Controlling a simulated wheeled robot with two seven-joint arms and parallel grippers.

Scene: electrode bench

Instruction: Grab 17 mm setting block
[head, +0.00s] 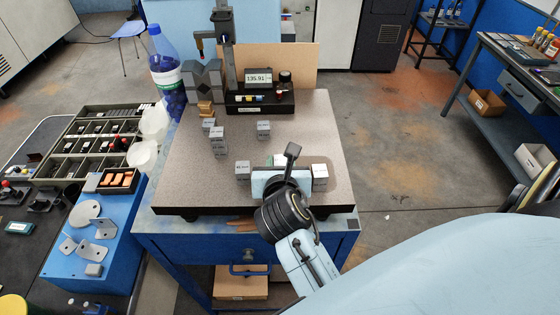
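Several small grey setting blocks with pale labels stand on the speckled granite plate (180,180). One block (263,130) stands alone near the middle. A group of them, including one block (218,146), stands at the left. Another block (242,170) is close to the left of my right gripper (291,160). The labels are too small to read surely, so I cannot tell which is the 17 mm block. My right gripper is over the front right of the plate. My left gripper is out of view.
A height gauge stand with a digital display (258,77) stands at the back of the plate. A blue bottle (167,75) stands at the back left. A compartment tray (85,150) and a blue box (95,240) with metal parts are at the left. The plate's left front is clear.

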